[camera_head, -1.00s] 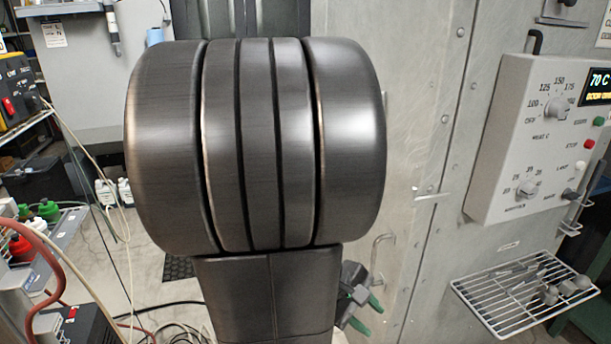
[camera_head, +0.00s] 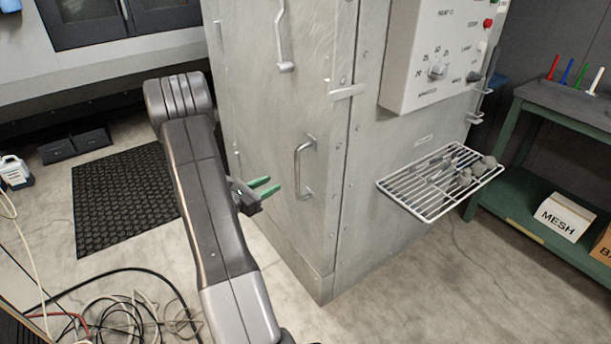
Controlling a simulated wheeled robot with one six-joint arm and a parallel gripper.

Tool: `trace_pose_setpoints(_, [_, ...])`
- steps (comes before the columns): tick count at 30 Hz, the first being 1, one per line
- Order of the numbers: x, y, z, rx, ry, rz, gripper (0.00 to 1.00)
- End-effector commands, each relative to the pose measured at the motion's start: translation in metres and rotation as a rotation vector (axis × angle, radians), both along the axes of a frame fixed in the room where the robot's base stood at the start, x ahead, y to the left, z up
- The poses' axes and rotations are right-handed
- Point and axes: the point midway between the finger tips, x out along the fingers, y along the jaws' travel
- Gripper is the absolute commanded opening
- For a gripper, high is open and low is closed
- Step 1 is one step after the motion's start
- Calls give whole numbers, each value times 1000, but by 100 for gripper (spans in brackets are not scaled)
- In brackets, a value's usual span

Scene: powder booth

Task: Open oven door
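The oven is a tall grey metal cabinet. Its door (camera_head: 270,115) is the left-hand panel, and it looks shut along the vertical seam. A D-shaped handle (camera_head: 298,172) is low on the door, near the seam. A longer lever-like handle (camera_head: 280,38) is higher up. A small metal latch piece (camera_head: 347,91) crosses the seam. My gripper (camera_head: 272,186) has two green fingers, spread with a gap between them and nothing in it. It is just left of the lower handle in the picture and appears apart from it.
A control panel (camera_head: 420,50) with knobs is on the oven's right part. A wire rack (camera_head: 405,188) holding several tools juts out below it. A green shelf (camera_head: 510,200) with boxes stands at right. Cables (camera_head: 130,318) and a black mat (camera_head: 125,195) lie on the floor at left.

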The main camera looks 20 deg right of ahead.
Motion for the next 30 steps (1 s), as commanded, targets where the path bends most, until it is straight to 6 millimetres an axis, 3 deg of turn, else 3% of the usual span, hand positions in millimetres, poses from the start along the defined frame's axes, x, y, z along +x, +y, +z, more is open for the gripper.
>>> trace_pose_setpoints(1, [5, 5, -12, -17, 9, 24, 35])
trace_pose_setpoints(3, [10, 10, -18, -35, 14, 47, 35])
trace_pose_setpoints(8, [16, 9, -21, -46, 16, 63, 35])
trace_pose_setpoints(14, [30, -17, -20, -44, 15, 58, 35])
trace_pose_setpoints(24, [66, -76, -20, -45, 16, 58, 35])
trace_pose_setpoints(30, [79, -98, -20, -44, 15, 60, 35])
